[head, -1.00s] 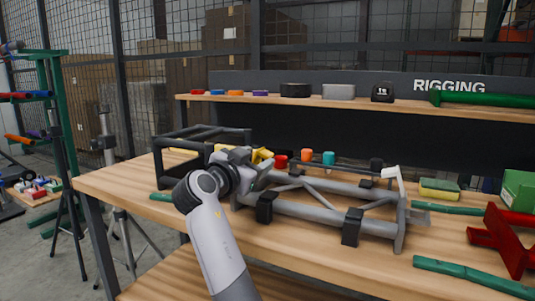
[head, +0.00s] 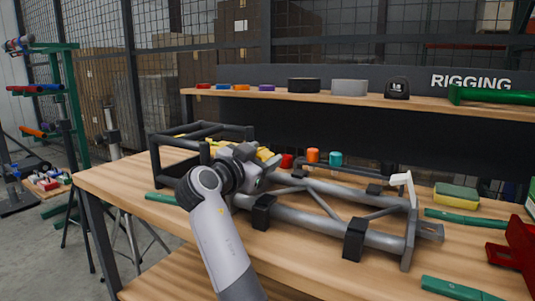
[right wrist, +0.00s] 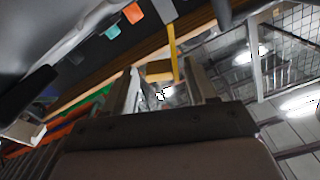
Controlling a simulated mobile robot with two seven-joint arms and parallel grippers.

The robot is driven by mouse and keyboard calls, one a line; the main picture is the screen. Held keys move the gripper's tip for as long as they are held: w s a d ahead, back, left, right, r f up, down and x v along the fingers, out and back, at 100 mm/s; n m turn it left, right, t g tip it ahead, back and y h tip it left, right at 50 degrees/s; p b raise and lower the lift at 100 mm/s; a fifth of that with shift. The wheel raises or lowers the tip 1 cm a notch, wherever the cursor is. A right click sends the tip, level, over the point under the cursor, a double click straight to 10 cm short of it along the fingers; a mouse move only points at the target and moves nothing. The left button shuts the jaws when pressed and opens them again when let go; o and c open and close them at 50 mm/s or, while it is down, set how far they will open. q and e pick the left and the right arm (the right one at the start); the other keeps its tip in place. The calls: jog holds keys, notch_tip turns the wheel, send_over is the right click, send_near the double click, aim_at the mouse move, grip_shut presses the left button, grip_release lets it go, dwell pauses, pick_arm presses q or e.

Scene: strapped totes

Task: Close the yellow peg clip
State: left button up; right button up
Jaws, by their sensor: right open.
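Yellow parts (head: 265,154) show just behind my right gripper (head: 258,172) in the head view, by the grey tube frame. They are partly hidden by the gripper, so I cannot tell whether the clip is open or closed. In the right wrist view, a thin yellow bar with a wider block (right wrist: 171,45) lies beyond the fingertips of the right gripper (right wrist: 166,88). That gripper is open, with nothing clearly between its fingers. My left gripper is not in view.
The grey tube frame (head: 330,222) with black blocks lies on the wooden bench (head: 150,182). A black frame (head: 154,165) stands at left. Orange (head: 313,155) and teal (head: 336,158) pieces stand behind. Green bars and a red part (head: 515,250) lie at right.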

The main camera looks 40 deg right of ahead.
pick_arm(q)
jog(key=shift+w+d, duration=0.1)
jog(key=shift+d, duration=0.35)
pick_arm(e)
jog(key=shift+w+d, duration=0.1)
jog(key=shift+d, duration=0.2)
jog(key=c, duration=0.9)
